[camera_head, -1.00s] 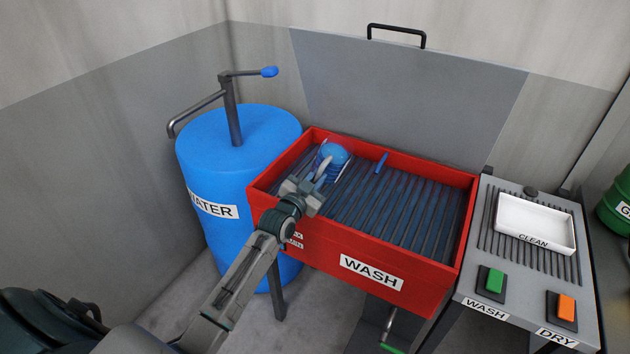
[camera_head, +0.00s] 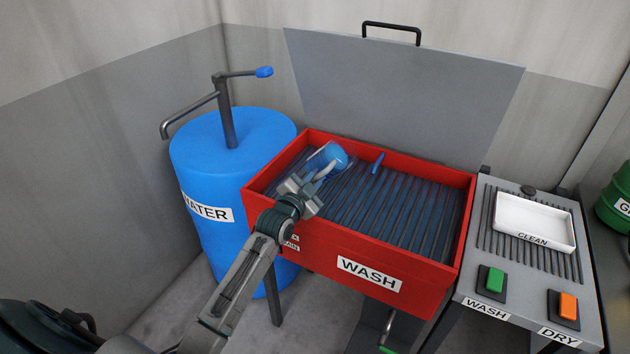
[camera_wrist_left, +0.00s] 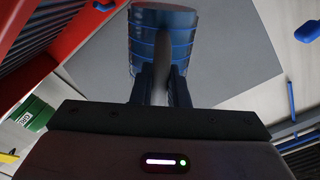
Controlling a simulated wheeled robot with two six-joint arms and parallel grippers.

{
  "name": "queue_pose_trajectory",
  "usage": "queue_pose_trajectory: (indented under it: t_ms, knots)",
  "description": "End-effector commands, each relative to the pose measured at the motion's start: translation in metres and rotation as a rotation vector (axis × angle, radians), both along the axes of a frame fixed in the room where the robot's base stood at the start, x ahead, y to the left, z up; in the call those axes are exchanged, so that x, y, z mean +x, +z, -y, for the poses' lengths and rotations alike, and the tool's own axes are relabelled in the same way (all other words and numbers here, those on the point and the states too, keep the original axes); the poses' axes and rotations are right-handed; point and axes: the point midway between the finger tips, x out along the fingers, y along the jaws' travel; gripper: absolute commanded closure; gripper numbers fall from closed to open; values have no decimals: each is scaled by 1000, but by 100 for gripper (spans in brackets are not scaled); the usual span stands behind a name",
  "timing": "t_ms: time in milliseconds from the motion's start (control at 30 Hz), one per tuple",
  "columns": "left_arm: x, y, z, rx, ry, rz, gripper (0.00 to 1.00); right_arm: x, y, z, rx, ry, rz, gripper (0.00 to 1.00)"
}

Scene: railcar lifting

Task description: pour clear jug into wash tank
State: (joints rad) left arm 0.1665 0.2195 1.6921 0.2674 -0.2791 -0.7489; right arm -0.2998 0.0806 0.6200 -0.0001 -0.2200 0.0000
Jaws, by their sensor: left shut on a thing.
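My left gripper (camera_head: 308,193) is shut on the handle of the clear jug (camera_head: 321,160), over the left part of the red wash tank (camera_head: 365,252). The jug is see-through with blue at its right end, and it lies tilted well over toward the right above the slatted rack. In the left wrist view the jug (camera_wrist_left: 163,42) stands out ahead of the gripper (camera_wrist_left: 160,92), its handle between the fingers. I cannot tell whether liquid is leaving the jug. My right gripper is not in view.
The tank's grey lid (camera_head: 400,95) stands open behind it. A blue water barrel (camera_head: 215,170) with a pump stands at the left. A small blue handle (camera_head: 378,163) stands in the tank. A panel at the right holds a white CLEAN tray (camera_head: 534,222), a green button (camera_head: 495,281) and an orange button (camera_head: 568,306).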

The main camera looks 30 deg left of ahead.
Motion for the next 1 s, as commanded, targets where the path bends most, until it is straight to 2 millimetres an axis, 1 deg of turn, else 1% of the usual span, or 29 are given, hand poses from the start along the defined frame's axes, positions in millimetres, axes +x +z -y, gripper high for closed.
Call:
queue_pose_trajectory:
  t_ms: [400, 1000]
  knots:
    - [0, -2, -2, 108, 1, 6, 100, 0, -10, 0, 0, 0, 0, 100]
    - [0, -4, -3, 210, 1, 9, 100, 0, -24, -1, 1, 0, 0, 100]
